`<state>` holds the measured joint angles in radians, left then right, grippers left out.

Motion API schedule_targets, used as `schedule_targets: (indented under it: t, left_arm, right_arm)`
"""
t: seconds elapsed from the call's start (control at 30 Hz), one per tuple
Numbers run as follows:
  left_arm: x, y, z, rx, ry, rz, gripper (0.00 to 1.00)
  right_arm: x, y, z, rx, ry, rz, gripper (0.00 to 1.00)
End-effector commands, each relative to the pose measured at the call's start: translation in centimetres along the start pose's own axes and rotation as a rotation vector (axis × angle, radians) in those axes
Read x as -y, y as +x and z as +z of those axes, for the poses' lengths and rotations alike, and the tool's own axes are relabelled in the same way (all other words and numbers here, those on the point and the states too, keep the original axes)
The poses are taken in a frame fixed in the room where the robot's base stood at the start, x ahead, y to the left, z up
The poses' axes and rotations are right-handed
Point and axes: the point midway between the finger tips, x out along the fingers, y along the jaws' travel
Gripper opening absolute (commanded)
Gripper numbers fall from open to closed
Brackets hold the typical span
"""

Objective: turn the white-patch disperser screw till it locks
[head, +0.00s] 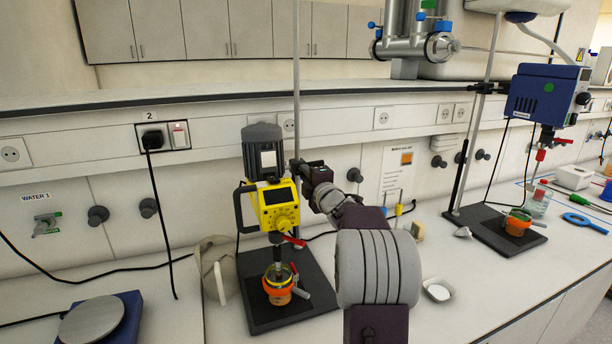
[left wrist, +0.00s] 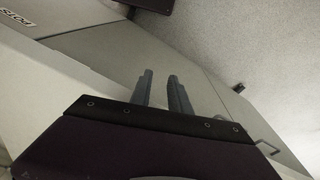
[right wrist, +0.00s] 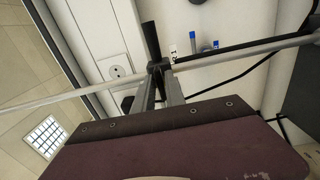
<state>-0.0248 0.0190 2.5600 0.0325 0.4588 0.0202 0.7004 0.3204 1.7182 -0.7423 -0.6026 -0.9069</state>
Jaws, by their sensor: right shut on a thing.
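The disperser (head: 272,200) is yellow with a grey motor and a white patch (head: 268,158), on a stand at centre. Its metal rod (head: 296,75) rises behind it; in the right wrist view the rod (right wrist: 230,55) runs slantwise. My right gripper (head: 302,168) is at rod height beside the motor, shut on a small dark screw at the rod clamp. In the right wrist view the fingertips (right wrist: 160,72) meet the dark clamp part; the screw itself is mostly hidden. My left gripper (left wrist: 161,76) has its fingers apart and empty; it is outside the head view.
An orange-banded jar (head: 278,292) sits under the disperser on the black base plate (head: 318,282). A blue disperser with a green patch (head: 545,95) stands at the right. A white dish (head: 438,290) lies on the bench. A hotplate (head: 100,318) is at front left.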

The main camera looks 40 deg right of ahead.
Motion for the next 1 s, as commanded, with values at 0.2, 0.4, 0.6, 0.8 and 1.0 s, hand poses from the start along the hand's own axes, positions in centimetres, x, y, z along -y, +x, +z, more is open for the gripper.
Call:
schedule_targets:
  t: [0.2, 0.4, 0.6, 0.8, 1.0]
  left_arm:
    - [0.0, 0.0, 0.0, 0.000, 0.000, 0.000, 0.23]
    - [0.0, 0.0, 0.0, 0.000, 0.000, 0.000, 0.23]
    - [0.0, 0.8, 0.1, 0.000, 0.000, 0.000, 0.23]
    - [0.0, 1.6, 0.2, 0.000, 0.000, 0.000, 0.23]
    - [0.0, 1.7, 0.2, 0.000, 0.000, 0.000, 0.23]
  right_arm:
    - [0.2, 0.0, 0.1, 0.002, 0.000, -0.004, 0.35]
    - [0.1, 0.0, 0.0, 0.001, -0.001, -0.002, 0.35]
    - [0.2, -2.1, 0.1, 0.003, -0.002, -0.001, 0.35]
    - [0.2, -6.6, 0.2, 0.004, -0.002, -0.001, 0.35]
    - [0.1, -9.0, 0.1, 0.003, 0.000, -0.002, 0.35]
